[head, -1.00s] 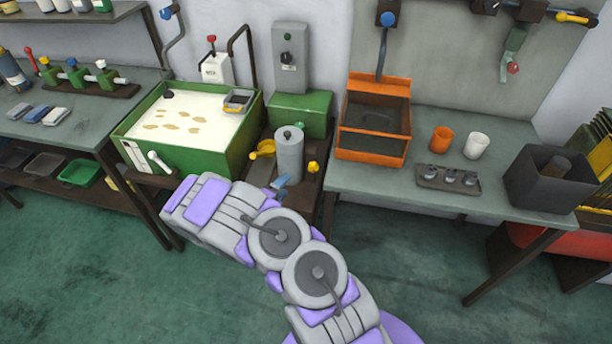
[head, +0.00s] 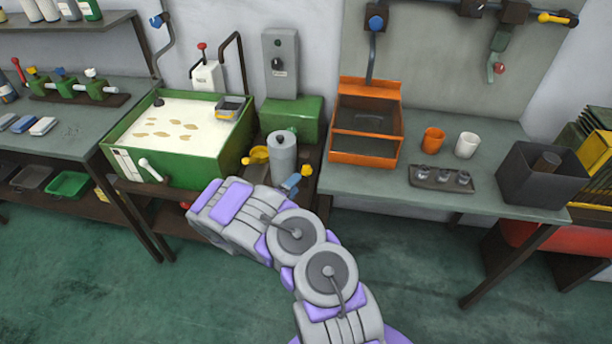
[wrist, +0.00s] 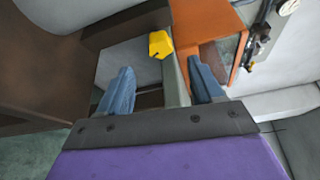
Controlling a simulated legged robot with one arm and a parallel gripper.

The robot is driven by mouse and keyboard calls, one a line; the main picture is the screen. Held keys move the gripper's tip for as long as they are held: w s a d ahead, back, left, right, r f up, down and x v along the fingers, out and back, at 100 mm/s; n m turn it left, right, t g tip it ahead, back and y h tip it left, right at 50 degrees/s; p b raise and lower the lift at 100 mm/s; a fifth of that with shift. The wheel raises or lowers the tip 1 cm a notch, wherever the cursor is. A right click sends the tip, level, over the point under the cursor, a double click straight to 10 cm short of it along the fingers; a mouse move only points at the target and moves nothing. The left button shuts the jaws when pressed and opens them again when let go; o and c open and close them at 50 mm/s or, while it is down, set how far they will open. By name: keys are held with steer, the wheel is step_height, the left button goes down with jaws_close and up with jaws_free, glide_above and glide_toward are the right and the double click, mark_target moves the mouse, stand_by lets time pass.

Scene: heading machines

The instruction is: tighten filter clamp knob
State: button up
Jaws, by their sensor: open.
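A small yellow knob (head: 305,170) sits at the right of an upright grey filter cylinder (head: 283,160) on the brown stand. In the wrist view the faceted yellow knob (wrist: 160,44) lies ahead of my gripper (wrist: 162,88), in line with the gap between its two blue fingers. The fingers are apart, with nothing between them, and do not appear to touch the knob. In the head view only a small blue part of my gripper (head: 291,182) shows, just left of and below the knob. The knob's clamp is hard to make out.
A green tank (head: 182,160) of pale liquid stands left of the filter, with a yellow cup-like part (head: 257,157) between them. An orange open box (head: 367,158) stands on the grey bench (head: 470,199) to the right. Green floor in front is clear.

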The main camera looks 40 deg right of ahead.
mark_target(307, 174)
steer(key=x, duration=0.2)
steer(key=b+x, duration=0.1)
steer(key=x, duration=0.2)
steer(key=b+x, duration=0.1)
steer(key=x, duration=0.2)
steer(key=shift+s+d+f, duration=0.15)
steer(key=shift+d+f, duration=0.05)
steer(key=shift+f, duration=0.1)
steer(key=shift+w+d+r, duration=0.15)
steer(key=shift+w+r, duration=0.05)
steer(key=shift+c, duration=0.4)
steer(key=shift+d, duration=0.2)
steer(key=shift+c, duration=1.4)
steer(key=shift+a+f, duration=0.1)
steer(key=c, duration=0.7)
